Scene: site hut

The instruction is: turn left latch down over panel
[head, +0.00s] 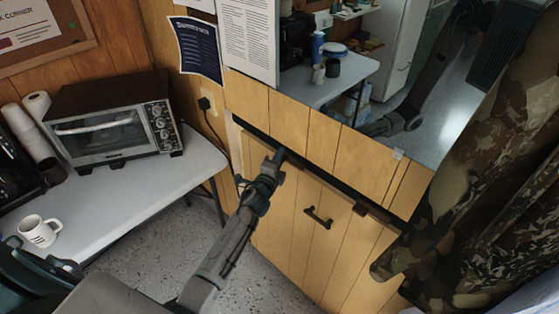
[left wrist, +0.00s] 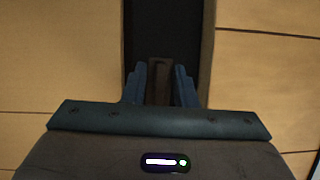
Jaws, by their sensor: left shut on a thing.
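The wooden panel (head: 285,215) stands below the long dark gap, with a black handle (head: 318,217) at its middle. My left gripper (head: 279,155) is at the upper left of the panel, by its top edge. In the left wrist view its two fingers (left wrist: 159,88) are closed on the narrow brown left latch (left wrist: 158,72), with a dark strip behind. The fingers hide much of the latch, and I cannot tell how far it is turned. A second small dark latch (head: 360,209) sits at the panel's top edge to the right. My right gripper is not in view.
A white table (head: 130,195) with a toaster oven (head: 115,125) and a mug (head: 39,231) stands at the left. A camouflage curtain (head: 490,150) hangs close at the right. Speckled floor (head: 270,290) lies bare in front of the panel.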

